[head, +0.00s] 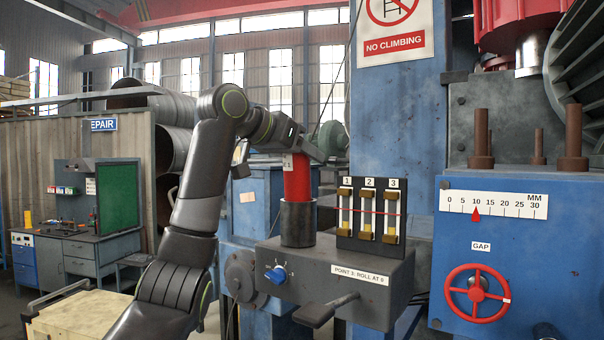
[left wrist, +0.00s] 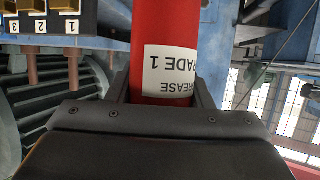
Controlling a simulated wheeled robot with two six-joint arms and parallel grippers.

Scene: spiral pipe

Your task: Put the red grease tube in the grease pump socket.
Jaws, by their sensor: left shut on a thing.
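The red grease tube (head: 297,180) stands upright with its lower end inside the dark cylindrical grease pump socket (head: 297,222). How deep it sits inside is hidden by the socket wall. My left gripper (head: 297,150) is shut on the upper part of the tube. In the left wrist view the tube (left wrist: 165,50) is between the fingers, with a white label reading "GREASE" and "GRADE 1" upside down. My right gripper is in neither view.
The grey pump box (head: 340,275) carries a blue knob (head: 276,274), a dark lever (head: 325,310) and three numbered gauges (head: 368,212) right of the socket. A blue machine with a red handwheel (head: 477,293) stands at the right. A workbench is far left.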

